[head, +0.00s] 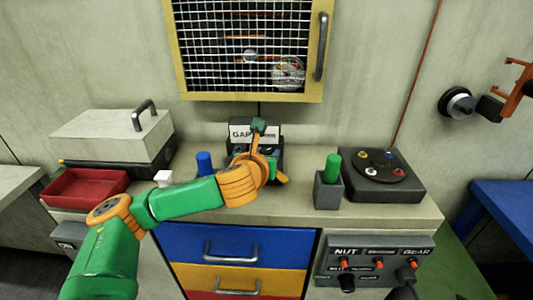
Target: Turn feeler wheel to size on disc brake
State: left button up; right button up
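A dark device with a white sign reading GAP (241,133) stands at the back middle of the bench, under the mesh cabinet. It may be the disc brake with its feeler wheel, but my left arm covers much of it. My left gripper (262,158) is right in front of this device. Its fingers are too small and overlapped to show whether they are open or shut, or whether they touch anything. I cannot make out a feeler wheel or its size marks. My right gripper does not show clearly.
A black unit with a round disc and coloured knobs (380,168), a green-topped block (329,188) and a blue peg (204,163) stand on the bench. A red tray (85,188) and lidded box (115,136) are left. The mesh cabinet (250,97) hangs above.

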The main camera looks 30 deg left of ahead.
pick_arm(q)
grip_shut()
dwell(1.1)
